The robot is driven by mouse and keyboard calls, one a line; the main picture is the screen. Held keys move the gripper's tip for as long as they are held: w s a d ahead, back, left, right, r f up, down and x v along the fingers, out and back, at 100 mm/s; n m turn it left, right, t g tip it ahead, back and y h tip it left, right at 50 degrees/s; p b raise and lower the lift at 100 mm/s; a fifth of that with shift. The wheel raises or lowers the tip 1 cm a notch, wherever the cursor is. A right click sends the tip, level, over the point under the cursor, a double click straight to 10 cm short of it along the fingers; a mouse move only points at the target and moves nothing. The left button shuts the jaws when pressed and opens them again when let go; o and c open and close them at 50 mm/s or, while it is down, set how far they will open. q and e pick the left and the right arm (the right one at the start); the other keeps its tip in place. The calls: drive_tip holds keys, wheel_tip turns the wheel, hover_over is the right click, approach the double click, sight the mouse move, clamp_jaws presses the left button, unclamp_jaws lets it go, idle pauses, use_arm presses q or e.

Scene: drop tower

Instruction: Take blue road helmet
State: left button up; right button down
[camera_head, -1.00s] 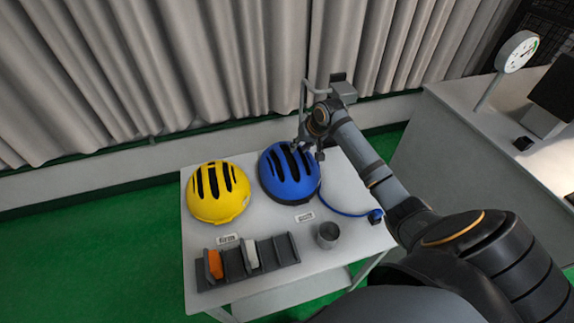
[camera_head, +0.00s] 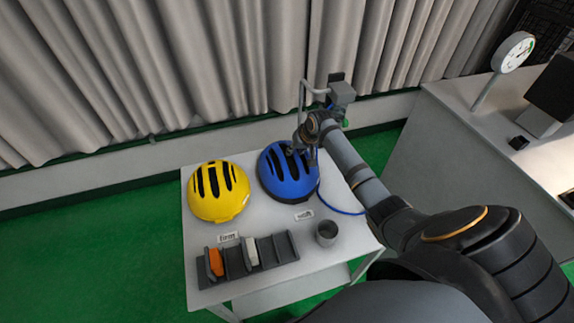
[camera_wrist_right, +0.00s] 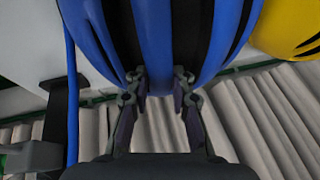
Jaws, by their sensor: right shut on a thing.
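The blue road helmet (camera_head: 287,176), with black vent slots, sits on the white table beside the yellow helmet (camera_head: 217,191). My right gripper (camera_head: 302,153) is at the far right edge of the blue helmet. In the right wrist view the two fingertips (camera_wrist_right: 160,78) stand on either side of a blue rib of the helmet (camera_wrist_right: 163,40), reaching into the black slots, shut on it. The helmet appears to rest on the table. My left gripper is not in view.
A grey rack (camera_head: 268,251) with orange and white blocks and a grey cup (camera_head: 327,233) stand at the table's front. A blue hose (camera_head: 343,211) curves right of the helmet. A counter (camera_head: 470,150) with a dial gauge (camera_head: 513,52) is at the right. Curtains hang behind.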

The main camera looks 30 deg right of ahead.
idle(0.4)
drive_tip(key=shift+w+r+b, duration=0.1)
drive_tip(key=shift+r+b, duration=0.25)
drive_tip(key=shift+r, duration=0.15)
drive_tip(key=s+d+r+p, duration=0.5)
drive_tip(key=s+r+p, duration=0.1)
drive_tip(key=s+r, duration=0.6)
drive_tip(key=shift+s+p, duration=0.35)
drive_tip(key=shift+s, duration=0.3)
